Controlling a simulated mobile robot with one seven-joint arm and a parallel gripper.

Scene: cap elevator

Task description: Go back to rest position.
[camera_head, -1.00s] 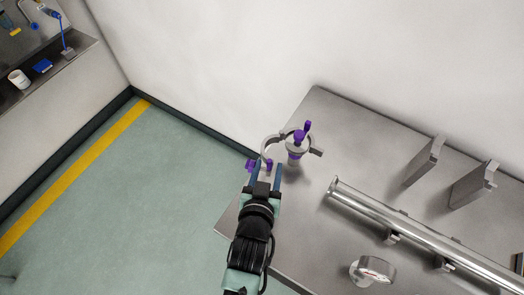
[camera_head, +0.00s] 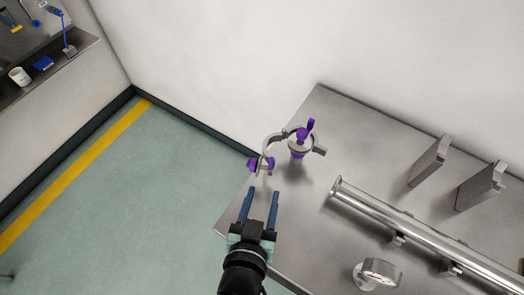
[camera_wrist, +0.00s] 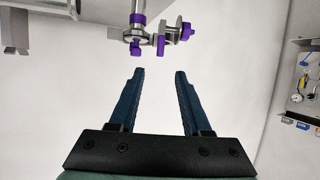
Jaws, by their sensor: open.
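My gripper (camera_head: 260,207) is open and empty over the table's left edge in the head view, with its two blue fingers apart. In the wrist view its fingers (camera_wrist: 153,75) frame only bare wall. A metal clamp ring with purple parts (camera_head: 272,145) stands just beyond the fingertips, apart from them. Inside or beside it is a metal cap with a purple handle (camera_head: 307,131). In the wrist view the metal and purple assembly (camera_wrist: 137,34) shows at the top, clear of the fingers.
A white wall stands behind. Open green floor (camera_head: 150,190) lies to the left. A shelf with a white mug (camera_head: 19,76) is at upper left.

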